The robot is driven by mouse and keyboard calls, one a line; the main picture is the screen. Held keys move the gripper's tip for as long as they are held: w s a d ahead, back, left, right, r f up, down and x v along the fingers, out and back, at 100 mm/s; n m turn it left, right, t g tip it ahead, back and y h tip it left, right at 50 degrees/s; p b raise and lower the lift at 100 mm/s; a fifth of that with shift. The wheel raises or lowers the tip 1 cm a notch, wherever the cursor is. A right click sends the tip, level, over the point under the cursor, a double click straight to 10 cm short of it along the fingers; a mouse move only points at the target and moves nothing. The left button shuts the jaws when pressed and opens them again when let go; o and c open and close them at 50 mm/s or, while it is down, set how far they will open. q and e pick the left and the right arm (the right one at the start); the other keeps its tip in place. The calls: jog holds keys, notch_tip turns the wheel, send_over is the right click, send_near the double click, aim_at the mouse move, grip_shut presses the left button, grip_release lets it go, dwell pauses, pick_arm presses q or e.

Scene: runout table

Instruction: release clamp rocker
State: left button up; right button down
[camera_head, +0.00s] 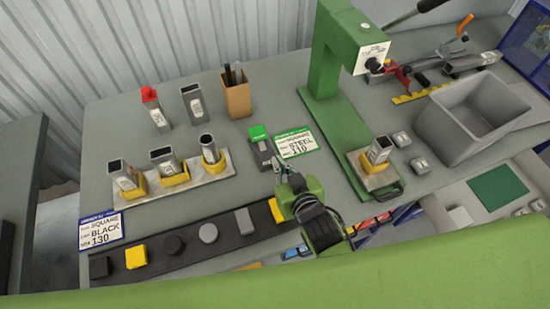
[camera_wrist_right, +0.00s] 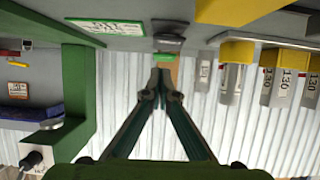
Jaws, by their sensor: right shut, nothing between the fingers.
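The clamp rocker (camera_head: 258,132) is a green cap on a small dark grey box (camera_head: 264,152) lying on the table beside the green-edged STEEL 110 card (camera_head: 295,143). In the right wrist view the green rocker (camera_wrist_right: 163,57) shows just beyond my fingertips. My right gripper (camera_head: 278,165) is shut and empty, at the near end of the box; its closed tips also show in the right wrist view (camera_wrist_right: 160,80). I cannot tell whether the tips touch the box. My left gripper is not in view.
A green press (camera_head: 335,110) stands right of the rocker, with a metal tube (camera_head: 379,150) on its base. A grey bin (camera_head: 478,112) is further right. A dark strip (camera_head: 190,252) of caps runs along the front.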

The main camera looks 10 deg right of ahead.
jog(key=s+b, duration=0.1)
jog(key=s, duration=0.1)
jog(key=s+d, duration=0.1)
jog(key=s, duration=0.2)
jog(key=shift+d+f+b, duration=0.15)
jog(key=shift+b, duration=0.2)
jog(key=shift+s, duration=0.35)
jog(key=shift+s+r, duration=0.25)
jog(key=shift+s, duration=0.1)
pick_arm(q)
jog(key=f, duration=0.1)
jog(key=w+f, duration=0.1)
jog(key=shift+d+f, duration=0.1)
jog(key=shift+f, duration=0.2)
pick_arm(e)
jog(key=shift+d, duration=0.1)
jog(key=shift+w, duration=0.1)
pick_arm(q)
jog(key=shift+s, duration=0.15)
